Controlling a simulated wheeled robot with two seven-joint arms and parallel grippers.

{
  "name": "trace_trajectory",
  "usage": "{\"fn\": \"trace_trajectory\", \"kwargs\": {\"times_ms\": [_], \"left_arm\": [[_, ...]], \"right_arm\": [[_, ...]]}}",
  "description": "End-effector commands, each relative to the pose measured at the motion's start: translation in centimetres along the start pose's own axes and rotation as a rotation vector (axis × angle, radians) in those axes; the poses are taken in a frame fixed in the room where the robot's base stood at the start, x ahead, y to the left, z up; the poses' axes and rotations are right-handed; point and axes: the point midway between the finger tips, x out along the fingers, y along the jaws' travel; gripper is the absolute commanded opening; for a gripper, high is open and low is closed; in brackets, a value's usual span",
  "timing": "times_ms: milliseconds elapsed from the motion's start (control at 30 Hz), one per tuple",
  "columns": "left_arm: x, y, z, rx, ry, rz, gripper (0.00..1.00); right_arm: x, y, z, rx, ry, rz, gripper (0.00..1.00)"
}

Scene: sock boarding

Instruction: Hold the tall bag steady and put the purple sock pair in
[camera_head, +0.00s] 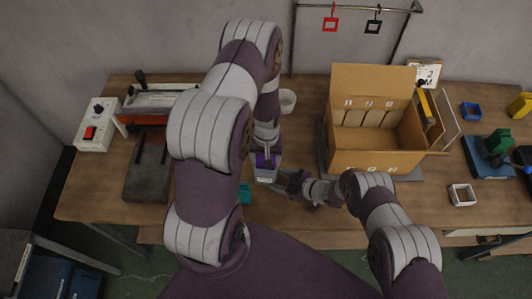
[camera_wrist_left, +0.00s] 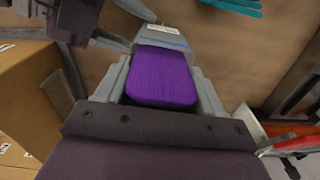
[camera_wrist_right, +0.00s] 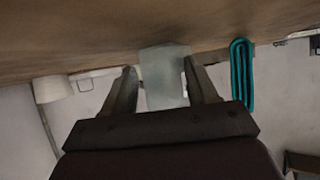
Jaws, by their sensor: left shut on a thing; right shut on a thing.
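The purple sock pair (camera_head: 262,160) is a folded bundle held in my left gripper (camera_head: 266,156), right at the top of the tall bag. It fills the space between the fingers in the left wrist view (camera_wrist_left: 160,78). The tall bag (camera_head: 266,174) is pale grey and upright on the table, and its label and a blue line show in the left wrist view (camera_wrist_left: 162,36). My right gripper (camera_head: 285,184) is shut on the bag from the right side; the bag stands between its fingers in the right wrist view (camera_wrist_right: 165,78). How deep the socks sit in the bag is hidden.
A teal folded sock pair (camera_wrist_right: 242,75) lies left of the bag on the wooden table (camera_head: 310,215). An open cardboard box (camera_head: 375,160) stands right of the arms. A white cup (camera_head: 287,100) is behind. A heat-sealer-like machine (camera_head: 152,100) is at left.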

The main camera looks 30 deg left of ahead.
Motion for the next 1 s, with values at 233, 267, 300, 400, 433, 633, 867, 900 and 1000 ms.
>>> {"fn": "trace_trajectory", "kwargs": {"times_ms": [233,267,300,400,433,633,867,900,1000], "left_arm": [[0.7,0.0,-0.1,0.000,0.002,0.000,0.37],[0.7,0.0,0.0,0.000,0.002,0.000,0.37],[0.7,0.0,0.0,0.000,0.002,0.000,0.37],[0.7,0.0,0.0,0.000,0.002,0.000,0.37],[0.7,0.0,0.0,0.000,0.002,0.000,0.37],[0.7,0.0,0.0,0.000,0.002,0.000,0.98],[0.2,0.0,-0.1,0.000,0.003,0.000,0.98],[-0.3,0.0,-0.1,0.000,0.002,0.000,0.98],[-2.6,0.0,-0.1,0.000,0.006,0.001,0.98]], "right_arm": [[0.0,0.0,0.0,0.000,0.000,0.000,0.41],[0.0,0.0,0.0,0.000,0.000,0.000,0.41],[0.0,0.0,0.0,0.000,0.000,0.000,0.41],[0.0,0.0,0.0,0.000,0.000,0.000,0.41],[0.0,0.0,0.0,0.000,0.000,0.000,0.41],[0.0,0.0,0.0,0.000,0.000,0.000,0.41],[0.0,0.0,0.0,0.000,0.000,0.000,0.40],[0.0,0.0,0.0,0.000,0.000,0.000,0.40],[0.0,0.0,0.0,0.000,0.000,0.000,0.40]]}}
